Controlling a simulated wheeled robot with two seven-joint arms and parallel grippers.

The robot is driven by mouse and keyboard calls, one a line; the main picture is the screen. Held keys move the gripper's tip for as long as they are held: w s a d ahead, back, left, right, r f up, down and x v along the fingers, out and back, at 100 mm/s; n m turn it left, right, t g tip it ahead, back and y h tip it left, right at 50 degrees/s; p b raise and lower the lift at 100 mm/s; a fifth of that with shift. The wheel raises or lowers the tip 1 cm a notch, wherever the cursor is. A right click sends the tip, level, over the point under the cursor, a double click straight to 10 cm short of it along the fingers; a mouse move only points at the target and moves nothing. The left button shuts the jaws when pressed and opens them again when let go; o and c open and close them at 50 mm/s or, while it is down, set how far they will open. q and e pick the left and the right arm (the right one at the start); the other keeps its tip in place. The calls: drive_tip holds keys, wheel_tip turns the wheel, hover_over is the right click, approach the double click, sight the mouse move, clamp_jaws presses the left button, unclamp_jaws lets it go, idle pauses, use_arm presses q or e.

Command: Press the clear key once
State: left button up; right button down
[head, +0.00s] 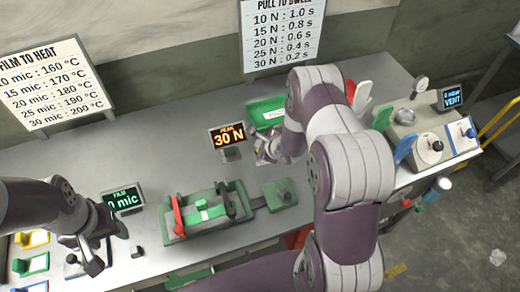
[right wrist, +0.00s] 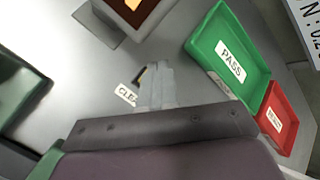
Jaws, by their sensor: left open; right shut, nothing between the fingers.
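The white clear label (right wrist: 127,95), its end covered by my fingers, lies flat on the bench in the right wrist view. A small dark and yellowish piece, perhaps the clear key, shows just beside my right fingertips; most of it is hidden. My right gripper (right wrist: 154,72) is shut and empty, with its tips over or at this spot; I cannot tell whether they touch. In the head view my right gripper (head: 262,155) is beside the lit 30 N display (head: 228,138). My left gripper (head: 94,262) is open and empty at the bench's front left.
A green pass tray (right wrist: 229,55) and a red tray (right wrist: 280,118) stand right of my right fingers. A green fixture with red and black levers (head: 205,212) stands mid-bench. The film display (head: 122,200) is beside my left gripper. Sign boards (head: 55,82) stand at the back.

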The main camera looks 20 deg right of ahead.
drive_tip(key=shift+f, duration=0.15)
idle(0.7)
drive_tip(key=shift+f, duration=0.3)
drive_tip(key=shift+f+b, duration=0.45)
drive_tip(key=shift+f, duration=0.05)
idle(0.5)
idle(0.4)
drive_tip(key=shift+r+p, duration=0.9)
wheel_tip(320, 180, up, 5)
drive_tip(key=p, duration=0.5)
drive_tip(key=shift+r, duration=0.1)
